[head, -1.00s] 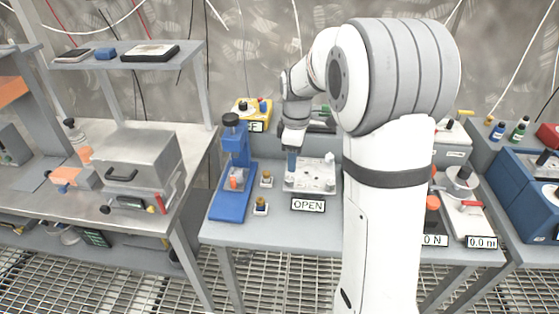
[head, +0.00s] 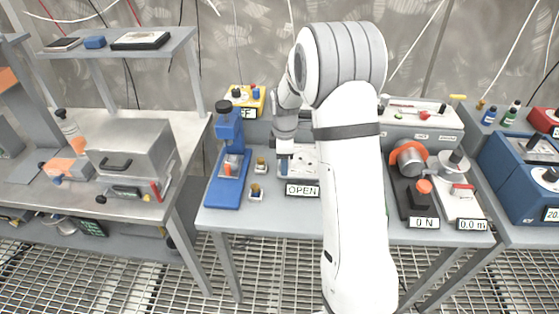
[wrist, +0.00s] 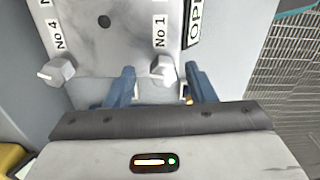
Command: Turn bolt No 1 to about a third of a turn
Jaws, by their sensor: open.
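In the wrist view, a light metal plate (wrist: 105,45) carries bolt heads with labels. Bolt No 1 (wrist: 163,69) is a pale head under its "No 1" label (wrist: 160,32). My gripper (wrist: 161,72) is open, with one blue finger on each side of bolt No 1 and a gap visible to each. Bolt No 4 (wrist: 60,70) sits to the left, outside the fingers. In the head view, my gripper (head: 284,165) is at the left part of the plate, and my arm hides the plate's right side.
A sign reading OPEN (head: 302,190) stands at the plate's front. A black device with an orange knob (head: 424,187) stands to the right. A yellow box (head: 246,100) is behind.

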